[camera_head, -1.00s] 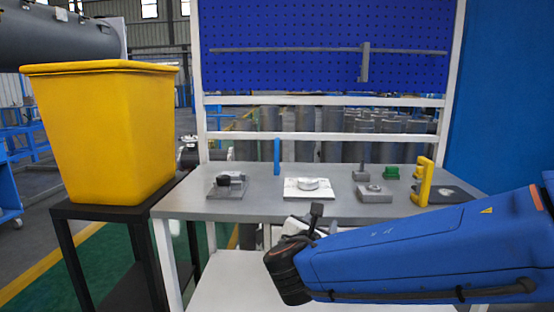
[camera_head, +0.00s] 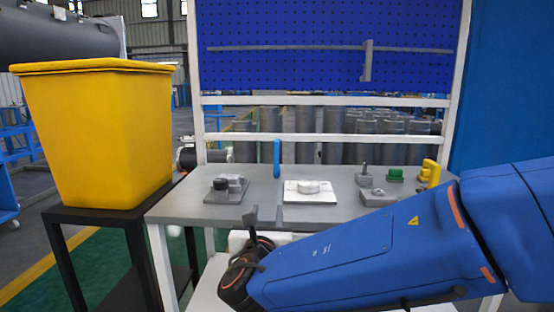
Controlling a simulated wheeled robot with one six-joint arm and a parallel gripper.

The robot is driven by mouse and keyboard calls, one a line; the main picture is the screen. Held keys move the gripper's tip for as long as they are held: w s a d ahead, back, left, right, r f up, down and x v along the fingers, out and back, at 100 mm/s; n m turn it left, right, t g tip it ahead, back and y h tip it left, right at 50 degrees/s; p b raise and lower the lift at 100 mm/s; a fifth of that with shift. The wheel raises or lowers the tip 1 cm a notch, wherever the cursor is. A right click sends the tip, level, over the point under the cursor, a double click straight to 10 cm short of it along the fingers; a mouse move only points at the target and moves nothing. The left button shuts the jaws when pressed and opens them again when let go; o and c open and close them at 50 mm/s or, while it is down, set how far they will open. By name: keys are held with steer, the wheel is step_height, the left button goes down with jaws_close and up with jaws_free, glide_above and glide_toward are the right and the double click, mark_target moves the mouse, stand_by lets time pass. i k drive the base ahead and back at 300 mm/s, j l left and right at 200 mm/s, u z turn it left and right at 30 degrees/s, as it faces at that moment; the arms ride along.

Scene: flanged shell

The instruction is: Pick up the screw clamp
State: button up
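No piece is plainly recognisable as the screw clamp at this size. The likeliest is a yellow C-shaped piece (camera_head: 430,172) standing at the right end of the grey workbench (camera_head: 345,207), its lower part hidden by my blue arm. A blue upright bar (camera_head: 277,158) stands at the bench's back edge. My gripper (camera_head: 267,212) points up in front of the bench's front edge, well left of the yellow piece. Its two thin fingers look apart, with nothing seen between them.
On the bench are a grey block with a dark knob (camera_head: 228,189), a white plate with a round part (camera_head: 308,190), small grey fixtures (camera_head: 375,196) and a green piece (camera_head: 395,175). A yellow bin (camera_head: 95,135) stands left on a black stand. A blue pegboard (camera_head: 290,50) rises behind.

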mark_target(276, 172)
steer(key=i, duration=0.9)
